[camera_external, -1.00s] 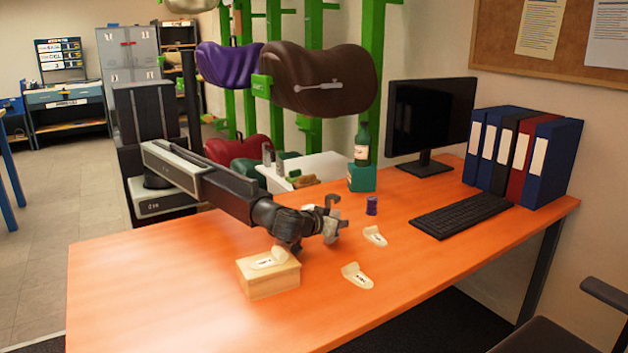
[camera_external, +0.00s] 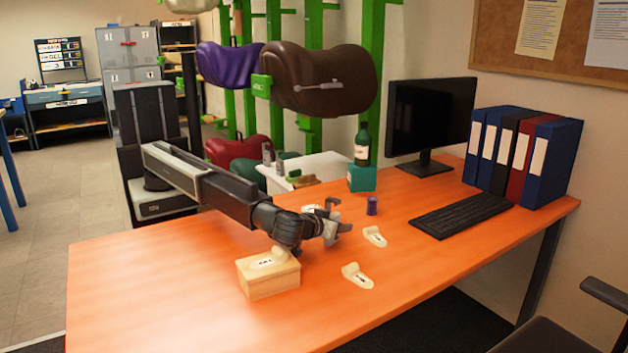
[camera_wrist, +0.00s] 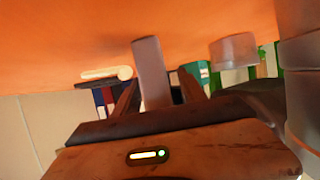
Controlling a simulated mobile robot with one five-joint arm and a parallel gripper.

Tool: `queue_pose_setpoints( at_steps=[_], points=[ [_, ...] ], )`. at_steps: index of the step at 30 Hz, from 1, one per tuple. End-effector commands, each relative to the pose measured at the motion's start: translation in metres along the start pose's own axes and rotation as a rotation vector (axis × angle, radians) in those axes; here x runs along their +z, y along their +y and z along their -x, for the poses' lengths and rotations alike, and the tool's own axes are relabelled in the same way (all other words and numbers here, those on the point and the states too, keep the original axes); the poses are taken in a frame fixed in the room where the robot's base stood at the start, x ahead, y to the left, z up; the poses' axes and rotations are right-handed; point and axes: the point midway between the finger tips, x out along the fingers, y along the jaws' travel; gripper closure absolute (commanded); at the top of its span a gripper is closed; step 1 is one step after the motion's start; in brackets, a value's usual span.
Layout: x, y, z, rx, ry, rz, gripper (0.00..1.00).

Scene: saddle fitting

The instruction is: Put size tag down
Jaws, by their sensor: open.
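My gripper (camera_external: 336,218) is open above the orange table (camera_external: 150,285), to the right of and behind a small wooden block (camera_external: 268,280). Nothing shows held between its jaws. One cream size tag (camera_external: 264,263) lies on top of the block, label up. Two more tags lie on the table, one right of my gripper (camera_external: 375,237) and one nearer the front (camera_external: 357,276). Another pale tag (camera_external: 311,209) shows partly behind my gripper. In the wrist view a pale tag (camera_wrist: 100,73) lies beyond the jaws; I cannot tell which one.
A purple spool (camera_external: 372,206), a teal box (camera_external: 362,179) with a green bottle (camera_external: 362,147), and a white tray stand behind my gripper. A keyboard (camera_external: 461,215), monitor (camera_external: 432,118) and several binders (camera_external: 553,163) fill the right back. The front table is clear.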

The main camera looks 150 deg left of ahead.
Motion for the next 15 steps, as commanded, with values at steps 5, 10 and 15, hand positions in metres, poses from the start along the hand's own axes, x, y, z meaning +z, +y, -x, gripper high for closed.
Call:
queue_pose_setpoints(
  at_steps=[5,10,15],
  points=[
    [-0.023,0.000,0.009,0.000,0.000,0.000,0.51],
    [-0.060,0.000,0.025,0.000,0.000,0.000,0.51],
    [-0.087,-0.001,0.026,-0.012,0.000,0.005,0.51]
  ],
)
